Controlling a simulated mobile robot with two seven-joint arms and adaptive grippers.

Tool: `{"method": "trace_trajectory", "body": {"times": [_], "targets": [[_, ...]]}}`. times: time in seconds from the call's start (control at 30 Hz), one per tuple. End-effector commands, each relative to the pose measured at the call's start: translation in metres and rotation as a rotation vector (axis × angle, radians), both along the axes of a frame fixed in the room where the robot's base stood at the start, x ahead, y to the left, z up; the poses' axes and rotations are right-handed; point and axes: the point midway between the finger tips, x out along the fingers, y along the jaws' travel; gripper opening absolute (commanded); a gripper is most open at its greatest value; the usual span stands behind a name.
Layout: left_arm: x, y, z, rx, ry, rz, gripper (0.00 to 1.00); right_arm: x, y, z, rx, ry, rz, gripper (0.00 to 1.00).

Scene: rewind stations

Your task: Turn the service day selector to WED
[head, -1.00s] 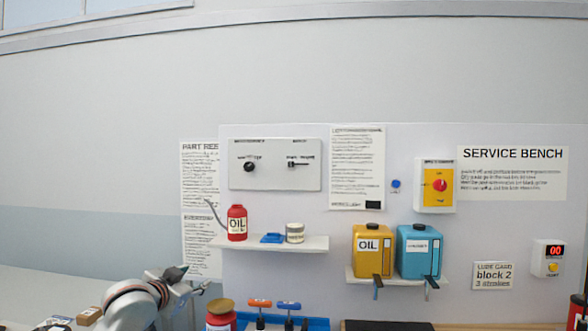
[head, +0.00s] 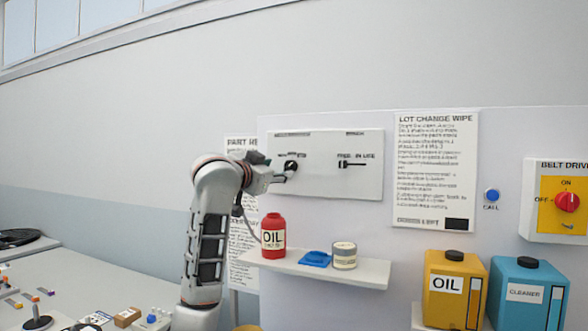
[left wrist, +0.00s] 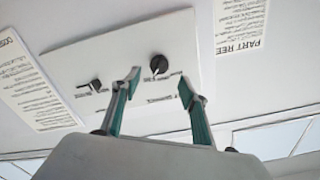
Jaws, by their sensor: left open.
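The service day selector is a round black knob (head: 291,166) at the left of a pale wall panel (head: 325,186). Small labels surround it, too small to read for sure, so I cannot tell which day it points to. My left gripper (head: 283,178) is just in front of the panel, beside and partly below the knob. In the left wrist view the knob (left wrist: 160,63) shows beyond the two open fingertips (left wrist: 161,84), with nothing between them. I cannot tell whether a finger touches the panel. My right gripper is not in view.
A slide lever (head: 352,165) is on the same panel, to the right. Below, a shelf (head: 370,277) holds a red oil bottle (head: 273,236), a blue item (head: 316,259) and a tin (head: 344,255). Posters flank the panel.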

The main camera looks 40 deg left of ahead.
Motion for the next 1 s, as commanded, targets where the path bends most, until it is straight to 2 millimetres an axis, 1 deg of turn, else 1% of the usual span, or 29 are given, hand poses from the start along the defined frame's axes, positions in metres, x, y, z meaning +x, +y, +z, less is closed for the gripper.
{"method": "trace_trajectory", "body": {"times": [0.03, 0.2, 0.4, 0.53, 0.8, 0.87, 0.9, 0.93, 0.97, 1.0], "targets": [[0.008, 0.002, 0.0, -0.004, 0.002, -0.002, 0.44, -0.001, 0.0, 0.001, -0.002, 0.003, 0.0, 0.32], [0.034, 0.01, 0.0, -0.003, 0.004, -0.002, 0.44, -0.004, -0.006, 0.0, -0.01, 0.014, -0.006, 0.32], [0.056, 0.017, 0.0, -0.001, 0.001, -0.001, 0.44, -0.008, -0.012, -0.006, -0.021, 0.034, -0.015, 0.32], [0.063, 0.019, -0.001, -0.001, 0.002, -0.001, 0.44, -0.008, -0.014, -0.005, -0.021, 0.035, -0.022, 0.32], [0.064, 0.019, -0.001, 0.001, 0.002, 0.0, 0.44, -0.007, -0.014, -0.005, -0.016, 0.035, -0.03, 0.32], [0.064, 0.019, -0.001, 0.001, 0.002, 0.0, 0.28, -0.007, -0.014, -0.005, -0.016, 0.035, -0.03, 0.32], [0.064, 0.019, -0.001, 0.001, 0.002, 0.0, 0.18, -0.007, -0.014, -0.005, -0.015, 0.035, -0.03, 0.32], [0.064, 0.019, -0.001, 0.0, 0.001, -0.002, 0.1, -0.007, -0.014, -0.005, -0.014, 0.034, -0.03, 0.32], [0.064, 0.019, -0.001, 0.0, 0.001, -0.002, 0.05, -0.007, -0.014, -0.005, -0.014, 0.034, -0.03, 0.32], [0.064, 0.019, -0.001, 0.0, 0.001, -0.002, 0.05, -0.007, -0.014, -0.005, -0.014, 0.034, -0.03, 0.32]]}}
